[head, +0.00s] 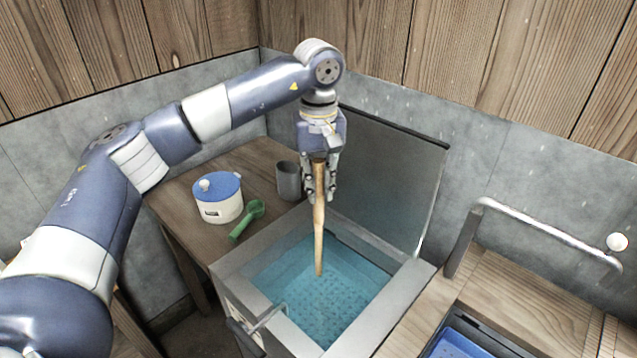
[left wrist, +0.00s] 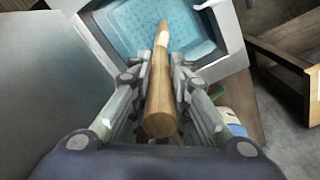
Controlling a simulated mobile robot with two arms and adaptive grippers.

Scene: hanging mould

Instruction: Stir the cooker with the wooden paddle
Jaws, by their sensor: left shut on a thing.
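The wooden paddle (head: 319,225) hangs nearly upright in the head view, its lower end inside the cooker. My left gripper (head: 320,190) is shut on its upper part. The left wrist view shows the paddle (left wrist: 161,95) between the fingers of my left gripper (left wrist: 157,85), its far end over the blue inside. The cooker (head: 236,284) is an open grey square box with a bluish, dotted interior. I cannot tell whether the paddle touches the bottom. The cooker also shows in the left wrist view (left wrist: 228,30). My right gripper is not in view.
A wooden table (head: 178,196) left of the cooker holds a white and blue pot (head: 218,198), a green scoop (head: 247,219) and a grey cup (head: 289,181). A raised grey lid (head: 390,180) stands behind the cooker. A metal rail (head: 545,232) and blue tray (head: 462,345) are at right.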

